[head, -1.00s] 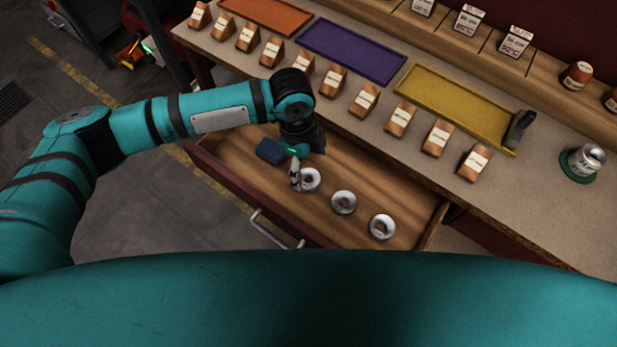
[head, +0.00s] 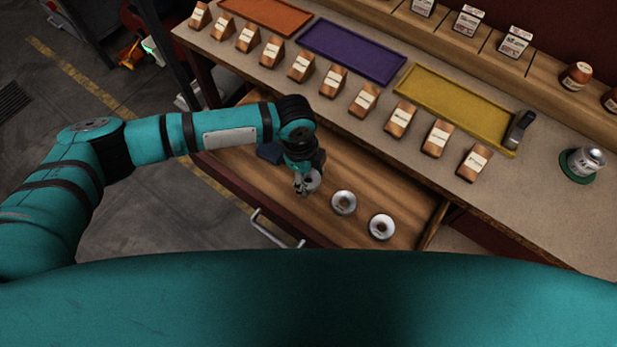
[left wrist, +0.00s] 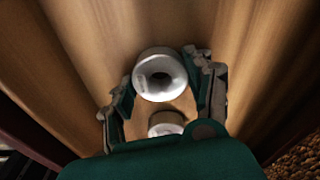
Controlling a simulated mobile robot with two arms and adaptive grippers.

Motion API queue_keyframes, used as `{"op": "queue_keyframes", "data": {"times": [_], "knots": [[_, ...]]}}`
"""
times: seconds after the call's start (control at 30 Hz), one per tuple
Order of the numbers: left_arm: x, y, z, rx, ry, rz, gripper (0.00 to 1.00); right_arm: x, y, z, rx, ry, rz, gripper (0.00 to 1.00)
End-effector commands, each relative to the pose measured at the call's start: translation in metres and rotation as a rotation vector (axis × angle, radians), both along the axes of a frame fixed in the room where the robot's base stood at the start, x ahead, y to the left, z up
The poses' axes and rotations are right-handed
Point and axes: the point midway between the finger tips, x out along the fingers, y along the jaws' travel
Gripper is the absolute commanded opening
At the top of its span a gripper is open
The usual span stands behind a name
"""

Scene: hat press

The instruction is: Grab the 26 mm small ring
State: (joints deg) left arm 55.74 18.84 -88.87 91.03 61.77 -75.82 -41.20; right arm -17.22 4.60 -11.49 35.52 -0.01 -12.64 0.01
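Several look-alike silver rings lie in the open drawer; I cannot read a size on any. My left gripper (head: 301,191) points down at the leftmost ring (head: 314,181) and partly covers it. In the left wrist view a ring (left wrist: 160,74) shows between the spread fingertips of that gripper (left wrist: 160,72), very close to them; contact is unclear. A second ring (left wrist: 166,122) there is partly hidden by the gripper body. In the head view the middle ring (head: 343,202) and the right ring (head: 382,227) lie uncovered. My right gripper is not in view.
A dark blue item (head: 269,153) lies behind the gripper in the drawer. The drawer handle (head: 275,230) is in front. The bench above holds wooden label blocks (head: 333,83) and orange, purple (head: 353,50) and yellow (head: 455,106) trays. A can stands on a green round base (head: 577,174).

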Motion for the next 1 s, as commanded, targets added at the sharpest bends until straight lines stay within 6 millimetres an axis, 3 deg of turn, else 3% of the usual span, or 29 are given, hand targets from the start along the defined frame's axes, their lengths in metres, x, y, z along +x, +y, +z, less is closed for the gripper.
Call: {"op": "queue_keyframes", "data": {"times": [0.03,0.27,0.57,1.0], "knots": [[0.000,0.000,0.000,0.000,0.000,0.000,0.45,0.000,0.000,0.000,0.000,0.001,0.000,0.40],[0.000,0.000,0.000,0.000,0.000,0.000,0.16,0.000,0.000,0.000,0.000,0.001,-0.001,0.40],[0.001,-0.001,0.007,-0.003,-0.002,0.000,0.16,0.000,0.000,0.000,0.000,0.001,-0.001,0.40],[0.001,-0.001,0.086,-0.003,-0.003,0.000,0.15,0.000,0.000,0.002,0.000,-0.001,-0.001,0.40]]}}
